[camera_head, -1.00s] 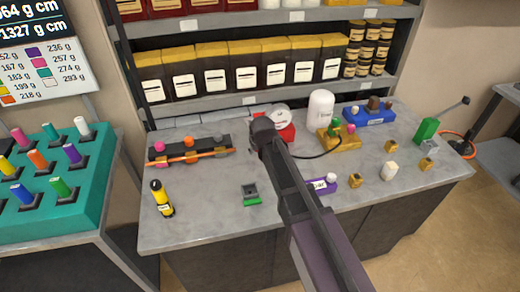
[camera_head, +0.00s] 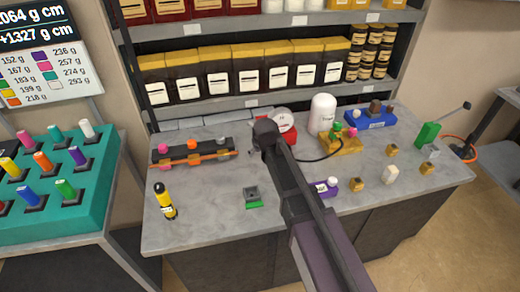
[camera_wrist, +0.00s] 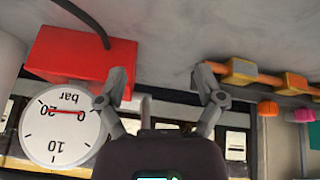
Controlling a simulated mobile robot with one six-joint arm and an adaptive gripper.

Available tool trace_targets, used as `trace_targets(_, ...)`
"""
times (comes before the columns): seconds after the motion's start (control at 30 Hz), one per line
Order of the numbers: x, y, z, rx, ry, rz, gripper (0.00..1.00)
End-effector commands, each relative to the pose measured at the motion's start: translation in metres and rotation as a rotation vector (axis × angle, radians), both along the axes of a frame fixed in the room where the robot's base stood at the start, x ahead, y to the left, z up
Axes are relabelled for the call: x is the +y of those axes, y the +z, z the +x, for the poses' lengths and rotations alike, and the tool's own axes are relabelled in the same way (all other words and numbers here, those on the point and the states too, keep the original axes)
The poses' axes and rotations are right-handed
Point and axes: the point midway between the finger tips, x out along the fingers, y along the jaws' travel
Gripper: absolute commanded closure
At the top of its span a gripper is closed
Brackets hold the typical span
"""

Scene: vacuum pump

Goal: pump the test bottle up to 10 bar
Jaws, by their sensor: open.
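The white test bottle (camera_head: 321,113) stands upright at the back of the grey counter. Left of it is a red box (camera_head: 290,138) with a round white gauge (camera_head: 281,122). In the wrist view the red box (camera_wrist: 75,62) and gauge (camera_wrist: 62,125) show upside down at the left. The dial reads "bar" with 10 and 20 marks; a red needle lies nearly level, its exact reading unclear. My gripper (camera_wrist: 162,85) is open and empty, its fingers apart. In the head view my arm hides the fingers, near the red box.
A yellow valve block (camera_head: 342,145) with green and pink knobs sits by the bottle, near a black hose. A green block (camera_head: 428,135) and lever (camera_head: 466,106) are at the right. An orange-barred rack (camera_head: 192,155), yellow canister (camera_head: 164,203) and purple block (camera_head: 323,188) are also on the counter.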

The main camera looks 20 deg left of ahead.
Motion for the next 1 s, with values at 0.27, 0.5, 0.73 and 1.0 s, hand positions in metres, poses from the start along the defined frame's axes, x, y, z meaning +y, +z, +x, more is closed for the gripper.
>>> trace_targets(0.27,-0.003,0.015,-0.005,0.0,0.0,0.0,0.14)
trace_targets(0.5,-0.006,0.026,-0.009,0.0,0.0,0.0,0.14)
trace_targets(0.73,-0.008,0.036,-0.013,0.0,0.0,0.0,0.14)
trace_targets(1.0,-0.011,0.048,-0.018,0.0,0.0,0.0,0.14)
